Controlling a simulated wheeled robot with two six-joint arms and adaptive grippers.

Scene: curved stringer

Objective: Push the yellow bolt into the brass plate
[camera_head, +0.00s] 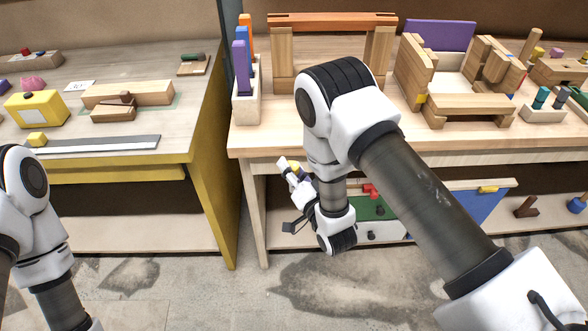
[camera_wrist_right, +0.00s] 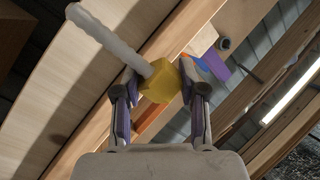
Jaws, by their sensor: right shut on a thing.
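In the right wrist view, my right gripper (camera_wrist_right: 159,80) is shut on the yellow bolt's block-shaped head (camera_wrist_right: 160,84). The bolt's pale round shaft (camera_wrist_right: 105,37) sticks out toward the upper left, tilted. In the head view, my right gripper (camera_head: 291,170) is in front of the right bench, below its top edge, with a bit of yellow (camera_head: 295,169) at its fingers. I cannot make out the brass plate in either view. My left arm shows at the left edge of the head view, but its gripper is out of the picture.
The right bench (camera_head: 330,141) carries wooden block frames and coloured pegs. Its lower shelf holds a green box (camera_head: 370,209) and a blue panel (camera_head: 482,204). The left bench (camera_head: 190,120) has a yellow side panel (camera_head: 208,190). A narrow gap of floor separates the benches.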

